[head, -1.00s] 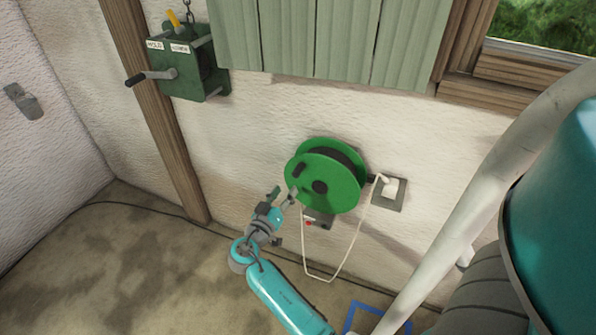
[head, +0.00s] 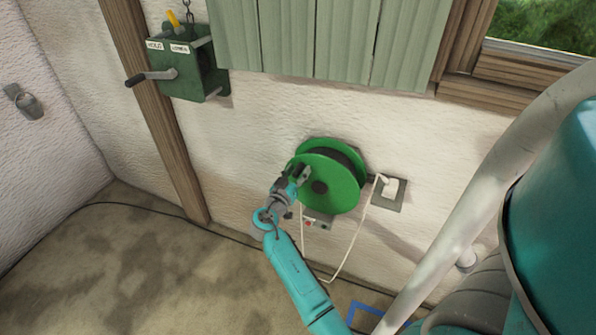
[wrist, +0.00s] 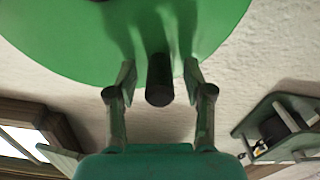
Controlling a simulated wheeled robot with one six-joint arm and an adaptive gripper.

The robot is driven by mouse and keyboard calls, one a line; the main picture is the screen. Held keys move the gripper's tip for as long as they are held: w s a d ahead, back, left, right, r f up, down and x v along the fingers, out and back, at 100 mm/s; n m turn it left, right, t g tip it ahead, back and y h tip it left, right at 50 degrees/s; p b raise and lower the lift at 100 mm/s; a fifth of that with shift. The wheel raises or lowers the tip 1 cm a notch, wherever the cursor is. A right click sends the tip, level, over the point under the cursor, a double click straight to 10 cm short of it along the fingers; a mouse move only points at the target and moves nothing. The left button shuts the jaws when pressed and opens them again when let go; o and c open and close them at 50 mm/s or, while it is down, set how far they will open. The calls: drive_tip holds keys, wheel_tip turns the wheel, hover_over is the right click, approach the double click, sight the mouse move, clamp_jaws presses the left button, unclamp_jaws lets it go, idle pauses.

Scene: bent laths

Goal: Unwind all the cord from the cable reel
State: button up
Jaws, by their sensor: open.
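The green cable reel (head: 335,185) is mounted on the white wall. Its dark handle knob (wrist: 160,80) sticks out from the green disc in the wrist view. My gripper (wrist: 159,78) is open, with one finger on each side of the knob and visible gaps between. In the head view my gripper (head: 298,180) is at the left side of the reel's face and hides the knob. A white cord (head: 354,251) hangs in a loop below the reel and runs up to a white plug (head: 391,188) at a wall socket plate.
A green winch box (head: 188,65) with a crank handle hangs at the upper left, beside a wooden post (head: 160,120). Green shutter boards (head: 325,40) are above the reel. A small box with a red button (head: 309,223) sits under the reel. The floor at left is mostly clear.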

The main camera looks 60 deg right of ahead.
sight(317, 163)
drive_tip(key=shift+d, duration=0.3)
clamp_jaws()
drive_tip(key=shift+r, duration=0.1)
drive_tip(key=shift+s+r+m, duration=0.5)
drive_tip(key=shift+s+m, duration=0.3)
drive_tip(key=shift+m, duration=0.3)
drive_tip(key=shift+s+d+r+m, duration=0.1)
drive_tip(key=shift+s+r+m, duration=0.2)
drive_tip(key=shift+s+m, duration=0.65)
drive_tip(key=shift+s+d+r+m, duration=0.1)
drive_tip(key=shift+s+r+m, duration=0.2)
drive_tip(key=shift+s+m, duration=0.65)
drive_tip(key=shift+w, duration=0.15)
